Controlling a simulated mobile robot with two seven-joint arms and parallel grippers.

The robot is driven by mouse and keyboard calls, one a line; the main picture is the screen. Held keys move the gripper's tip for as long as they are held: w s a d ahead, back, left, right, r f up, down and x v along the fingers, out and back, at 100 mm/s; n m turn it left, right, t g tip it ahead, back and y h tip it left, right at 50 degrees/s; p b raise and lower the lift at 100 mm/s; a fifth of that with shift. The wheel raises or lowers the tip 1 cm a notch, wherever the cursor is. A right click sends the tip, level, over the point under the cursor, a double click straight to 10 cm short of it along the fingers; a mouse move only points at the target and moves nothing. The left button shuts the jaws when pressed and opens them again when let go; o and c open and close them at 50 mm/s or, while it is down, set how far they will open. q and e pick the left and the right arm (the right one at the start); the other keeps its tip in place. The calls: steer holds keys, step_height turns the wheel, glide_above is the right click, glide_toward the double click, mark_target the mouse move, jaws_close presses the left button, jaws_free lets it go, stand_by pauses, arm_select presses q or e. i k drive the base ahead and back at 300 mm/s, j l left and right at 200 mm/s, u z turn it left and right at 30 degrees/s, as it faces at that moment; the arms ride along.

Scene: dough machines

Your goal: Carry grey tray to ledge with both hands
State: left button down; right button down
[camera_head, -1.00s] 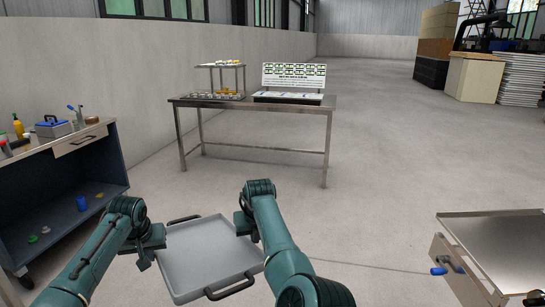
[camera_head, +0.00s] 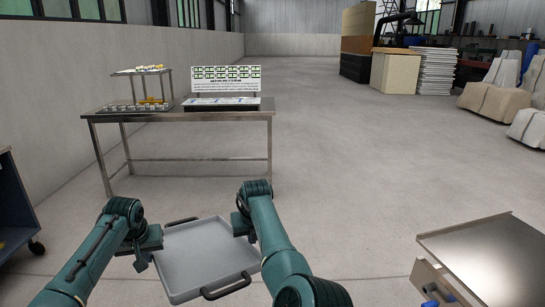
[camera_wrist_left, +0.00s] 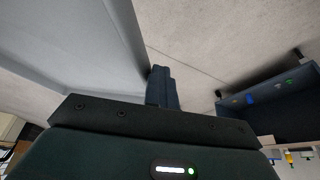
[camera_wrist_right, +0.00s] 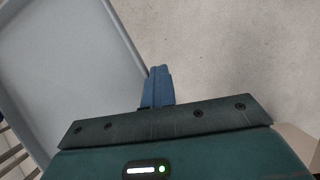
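The grey tray (camera_head: 205,258) is a shallow, empty rectangular pan with dark handles at its near and far ends. It is held in front of me, off the floor. My left gripper (camera_head: 143,260) is at the tray's left side; its closed fingers (camera_wrist_left: 162,86) meet the tray wall in the left wrist view. My right gripper (camera_head: 243,228) is at the right side; its closed fingers (camera_wrist_right: 158,86) are at the tray rim in the right wrist view. The fingertips' exact grip is partly hidden. I cannot tell which surface is the ledge.
A steel table (camera_head: 180,115) with a small rack (camera_head: 145,88) and a sign board (camera_head: 225,80) stands ahead left. A blue cabinet (camera_head: 14,210) is at the left edge. A steel-topped cart (camera_head: 490,260) is at lower right. Floor ahead right is clear.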

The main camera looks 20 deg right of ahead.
mark_target(522, 265)
steer(key=i+z, duration=0.45)
steer(key=i, duration=0.4)
steer(key=i+j+z, duration=0.15)
steer(key=i, duration=0.75)
steer(key=i+z, duration=0.45)
steer(key=i, duration=0.35)
steer(key=i+z, duration=0.6)
steer(key=z, duration=0.15)
steer(key=i+z, duration=0.6)
steer(key=z, duration=0.2)
steer(key=i+z, duration=0.45)
steer(key=i, duration=0.4)
steer(key=i+z, duration=0.25)
steer(key=i, duration=0.65)
steer(key=i+j+z, duration=0.15)
steer(key=i+z, duration=0.35)
steer(key=i, duration=0.3)
